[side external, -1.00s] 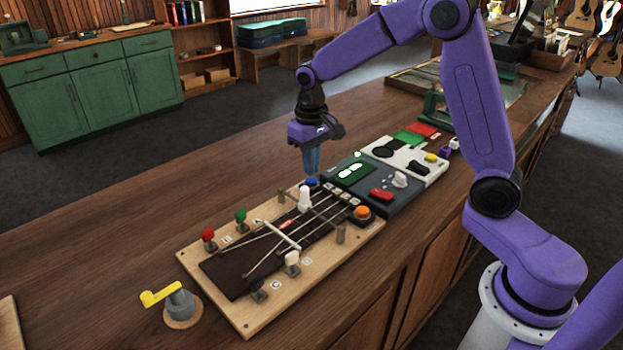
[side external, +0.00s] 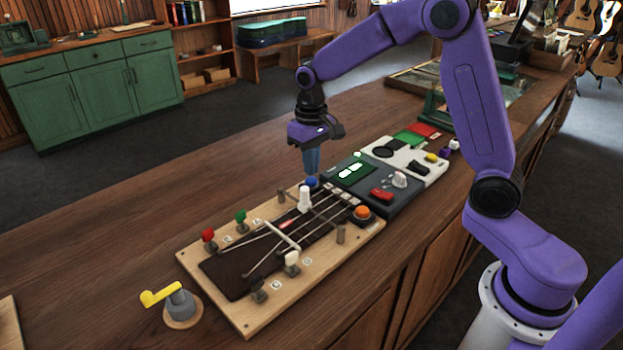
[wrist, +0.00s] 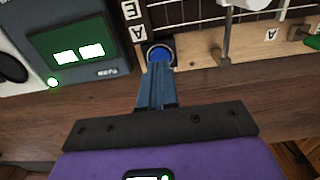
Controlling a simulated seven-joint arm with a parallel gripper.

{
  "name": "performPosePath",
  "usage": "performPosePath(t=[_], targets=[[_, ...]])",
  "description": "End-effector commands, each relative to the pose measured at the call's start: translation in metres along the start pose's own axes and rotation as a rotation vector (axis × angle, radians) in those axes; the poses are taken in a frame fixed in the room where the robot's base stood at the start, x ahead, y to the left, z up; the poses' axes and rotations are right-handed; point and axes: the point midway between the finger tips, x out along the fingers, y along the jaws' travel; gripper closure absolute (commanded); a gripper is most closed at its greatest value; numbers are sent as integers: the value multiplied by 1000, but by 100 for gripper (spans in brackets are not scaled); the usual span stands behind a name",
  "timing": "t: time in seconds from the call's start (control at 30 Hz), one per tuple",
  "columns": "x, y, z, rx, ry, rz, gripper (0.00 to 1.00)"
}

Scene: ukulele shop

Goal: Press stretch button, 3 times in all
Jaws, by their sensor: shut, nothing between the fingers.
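A blue round button (side external: 312,183) sits at the far corner of the wooden ukulele-style board (side external: 330,245). In the wrist view the blue button (wrist: 158,53) shows in a dark ring, just beyond my fingertips. My gripper (side external: 311,170) points down, shut and empty, just above the blue button. In the wrist view its fingertips (wrist: 160,68) overlap the near edge of the button. An orange button (side external: 362,211) is on the board's right side. No label reading "stretch" is legible, so I cannot tell which button bears that name.
A white lever (side external: 304,198) stands close beside the blue button. A grey unit with a lit green display (side external: 352,173), red switch (side external: 381,194) and white knob (side external: 399,179) adjoins the board. A yellow crank (side external: 160,296) is at front left. The counter behind the board is clear.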

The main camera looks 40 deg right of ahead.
Motion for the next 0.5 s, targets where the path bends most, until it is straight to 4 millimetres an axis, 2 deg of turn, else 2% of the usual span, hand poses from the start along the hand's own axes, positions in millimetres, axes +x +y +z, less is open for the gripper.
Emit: performPosePath(t=[0.5], targets=[[5,0,0,0,-2,0,100]])
